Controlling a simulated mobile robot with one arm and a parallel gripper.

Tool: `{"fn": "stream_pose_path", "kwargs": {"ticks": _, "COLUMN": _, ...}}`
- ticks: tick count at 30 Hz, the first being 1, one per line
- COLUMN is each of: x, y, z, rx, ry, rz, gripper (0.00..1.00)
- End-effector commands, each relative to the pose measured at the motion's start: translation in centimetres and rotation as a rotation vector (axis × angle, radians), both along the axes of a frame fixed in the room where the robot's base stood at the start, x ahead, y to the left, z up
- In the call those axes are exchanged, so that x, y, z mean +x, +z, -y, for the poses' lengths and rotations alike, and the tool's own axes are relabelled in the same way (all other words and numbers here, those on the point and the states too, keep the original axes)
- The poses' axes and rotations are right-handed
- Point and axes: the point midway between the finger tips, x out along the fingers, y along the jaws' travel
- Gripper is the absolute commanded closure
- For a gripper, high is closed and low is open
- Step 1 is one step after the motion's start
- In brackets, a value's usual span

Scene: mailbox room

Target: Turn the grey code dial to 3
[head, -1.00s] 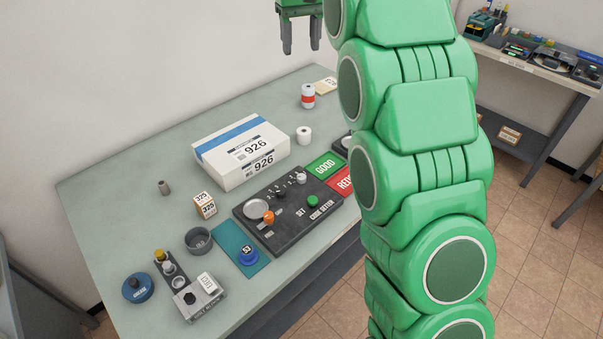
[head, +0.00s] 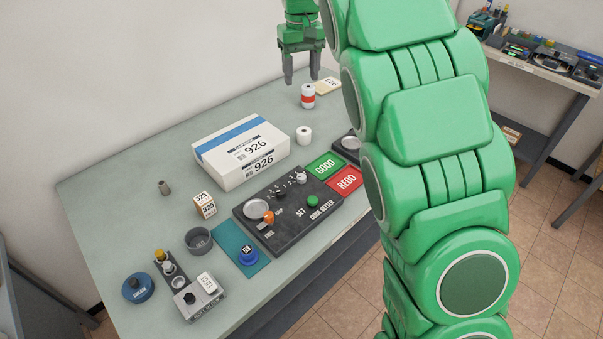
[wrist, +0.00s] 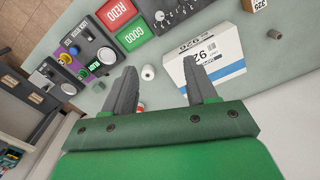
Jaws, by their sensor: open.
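The dark code setter panel (head: 290,236) lies on the grey-green table. It bears a large pale grey disc (head: 256,209), an orange knob (head: 268,217), a dark knob (head: 280,192), a small light grey knob (head: 301,178) and a green button (head: 313,201). Small marks surround the knobs at its far edge; I cannot read the dial's setting. My gripper (head: 301,80) is open and empty, high above the far end of the table, well away from the panel. In the wrist view its fingers (wrist: 159,68) are spread, and part of the panel (wrist: 172,14) shows at the top.
A white box marked 926 (head: 240,152) stands behind the panel. A white roll (head: 304,135) and a red-banded roll (head: 308,96) stand near my gripper's side. Green GOOD (head: 325,166) and red REDO (head: 346,181) pads lie right of the panel. The left rear table is clear.

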Motion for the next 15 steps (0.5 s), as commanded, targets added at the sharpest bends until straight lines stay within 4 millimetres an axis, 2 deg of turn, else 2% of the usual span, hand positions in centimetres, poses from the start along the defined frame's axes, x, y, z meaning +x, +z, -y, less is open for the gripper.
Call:
{"fn": "stream_pose_path", "kwargs": {"ticks": 4, "x": -0.2, "y": -3.6, "z": 0.1, "rx": -0.002, "ry": -0.002, "rz": -0.005, "gripper": 0.43}}
{"fn": "stream_pose_path", "kwargs": {"ticks": 7, "x": -0.2, "y": -7.1, "z": 0.1, "rx": -0.002, "ry": -0.002, "rz": -0.007, "gripper": 0.43}}
{"fn": "stream_pose_path", "kwargs": {"ticks": 11, "x": -0.3, "y": -12.6, "z": 0.1, "rx": -0.004, "ry": -0.001, "rz": -0.01, "gripper": 0.43}}
{"fn": "stream_pose_path", "kwargs": {"ticks": 15, "x": -0.4, "y": -19.0, "z": 0.2, "rx": -0.004, "ry": -0.002, "rz": -0.013, "gripper": 0.43}}
